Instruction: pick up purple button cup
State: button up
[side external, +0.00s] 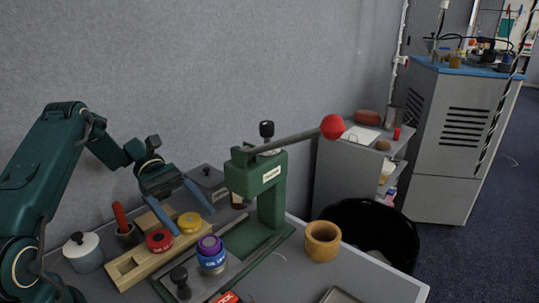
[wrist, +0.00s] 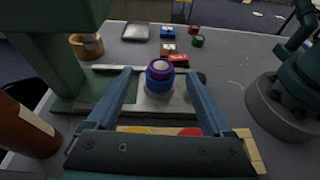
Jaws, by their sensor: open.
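The purple button cup (side external: 209,243) stands upright on a blue-and-white labelled piece (side external: 212,263), on the press's grey base. In the wrist view the purple cup (wrist: 158,67), with a pale round centre, sits above a blue ring (wrist: 159,86). My gripper (side external: 196,223) is open and empty, up and to the left of the cup in the side view. In the wrist view the cup shows between my two blue fingers (wrist: 159,73), beyond them. I see no contact. The cup's lower part is partly hidden in the side view.
The green press (side external: 271,190) stands close by, its red-knobbed lever (side external: 333,127) reaching over. A wooden block (side external: 128,271) holds red (side external: 159,240) and yellow (side external: 190,222) pieces. A wooden ring cup (side external: 322,241) is at right.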

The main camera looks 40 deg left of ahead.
aim_at(209, 242)
jog(key=shift+s+a+f, duration=0.15)
jog(key=shift+f, duration=0.15)
jog(key=shift+x, duration=2.45)
grip_shut()
